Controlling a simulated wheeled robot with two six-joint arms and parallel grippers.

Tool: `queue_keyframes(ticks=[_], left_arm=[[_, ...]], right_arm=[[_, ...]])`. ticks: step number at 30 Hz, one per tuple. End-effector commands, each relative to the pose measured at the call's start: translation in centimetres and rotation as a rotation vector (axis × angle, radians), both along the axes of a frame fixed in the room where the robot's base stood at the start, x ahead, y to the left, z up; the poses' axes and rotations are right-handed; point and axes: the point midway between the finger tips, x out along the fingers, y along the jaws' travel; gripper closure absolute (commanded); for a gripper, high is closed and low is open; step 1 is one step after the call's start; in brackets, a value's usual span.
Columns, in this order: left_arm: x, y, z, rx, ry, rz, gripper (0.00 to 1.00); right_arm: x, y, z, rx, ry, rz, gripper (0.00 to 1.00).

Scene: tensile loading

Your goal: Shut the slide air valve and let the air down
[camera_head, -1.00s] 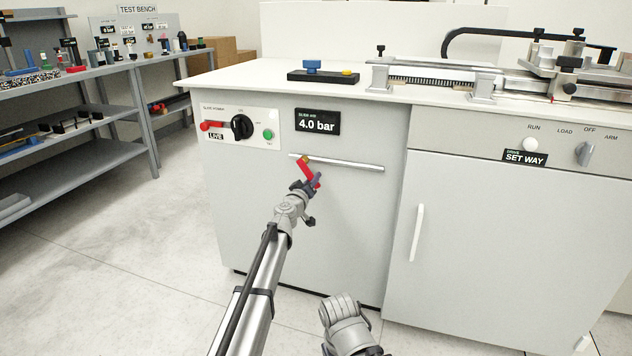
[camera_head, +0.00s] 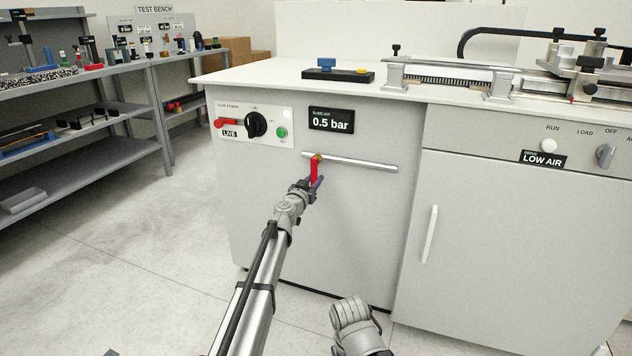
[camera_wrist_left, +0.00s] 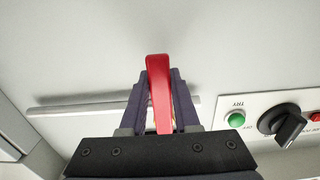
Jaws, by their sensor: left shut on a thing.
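The red slide air valve handle (camera_head: 314,168) hangs almost straight down from a brass fitting on a horizontal pipe (camera_head: 350,162) on the cabinet front. My left gripper (camera_head: 313,184) is shut on the handle's lower part. In the left wrist view the red handle (camera_wrist_left: 160,92) stands between the two dark fingers of my left gripper (camera_wrist_left: 164,95). The slide air display (camera_head: 332,120) reads 0.5 bar. The drive display (camera_head: 543,159) reads LOW AIR. Part of my other arm (camera_head: 355,325) shows at the bottom, but its gripper tips are not visible.
A cabinet door with a white handle (camera_head: 430,234) is at right. Shelves (camera_head: 75,155) stand at far left. The floor between is clear.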

Motion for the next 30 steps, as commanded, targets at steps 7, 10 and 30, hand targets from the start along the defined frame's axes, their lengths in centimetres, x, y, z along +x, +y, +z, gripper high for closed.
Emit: queue_keyframes(ticks=[7, 10, 30], left_arm=[[0.09, 0.17, 0.0, 0.015, -0.005, 0.002, 1.0], [0.09, 0.18, -0.01, 0.016, -0.005, 0.002, 1.0], [0.02, 0.11, -0.01, 0.013, -0.004, 0.001, 0.4]], right_arm=[[0.0, 0.0, -0.01, 0.0, 0.0, 0.0, 0.5], [0.0, 0.0, -0.01, 0.0, 0.0, 0.0, 0.5], [0.0, 0.0, -0.02, 0.0, 0.0, 0.0, 0.5]])
